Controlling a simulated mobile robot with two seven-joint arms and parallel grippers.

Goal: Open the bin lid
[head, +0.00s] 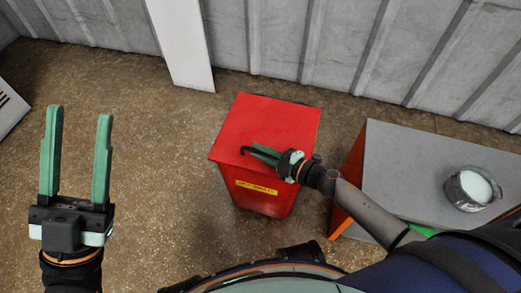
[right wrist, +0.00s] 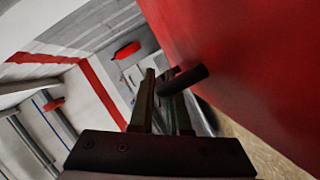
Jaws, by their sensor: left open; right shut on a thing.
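The red bin (head: 262,200) stands on the floor in the middle of the head view, with a yellow label on its front. Its red lid (head: 275,117) covers the top; I cannot tell whether it is fully down or slightly raised. The lid also fills the upper right of the right wrist view (right wrist: 255,60). A black handle (head: 245,150) is at the lid's front edge. My right gripper (head: 257,152) is shut on this handle, which shows between the fingers in the right wrist view (right wrist: 187,79). My left gripper (head: 78,113) is open and empty, left of the bin.
A grey-topped table (head: 400,165) with an orange side stands right of the bin, close to my right arm. A metal pot (head: 472,188) with white contents is on it. A corrugated wall (head: 330,45) and a white panel (head: 180,40) are behind. The floor left of the bin is clear.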

